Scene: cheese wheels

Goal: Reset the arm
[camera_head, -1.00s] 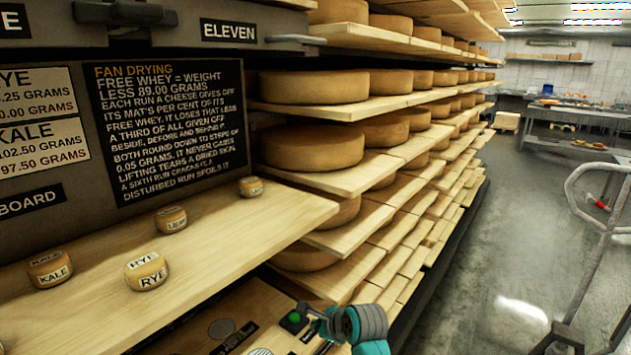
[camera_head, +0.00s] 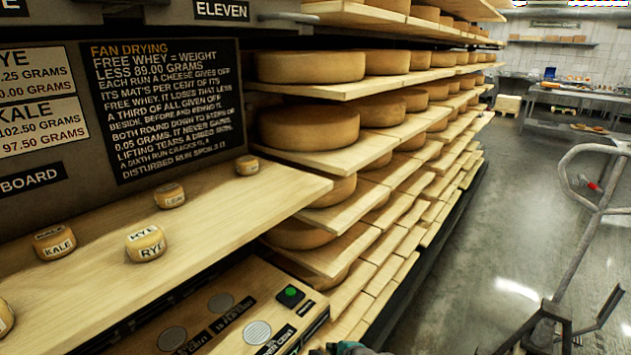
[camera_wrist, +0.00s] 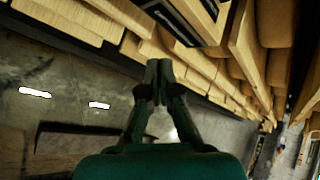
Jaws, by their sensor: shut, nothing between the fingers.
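My gripper (camera_wrist: 158,72) shows in the wrist view with its two dark fingers together and nothing between them. Its fingertips lie in front of the lower shelf boards, with the grey floor to the left. In the head view only a small dark and teal piece of my arm shows at the bottom edge, below the control box. The rest of the arm is out of that view.
The control box (camera_head: 318,313) has a green button (camera_head: 290,294) and round pads. Above it a wooden shelf (camera_head: 215,215) holds small labelled cheeses, RYE (camera_head: 146,243) and KALE (camera_head: 55,242) among them. Racks of large cheese wheels (camera_head: 309,126) stand behind. Open floor (camera_head: 500,230) lies right.

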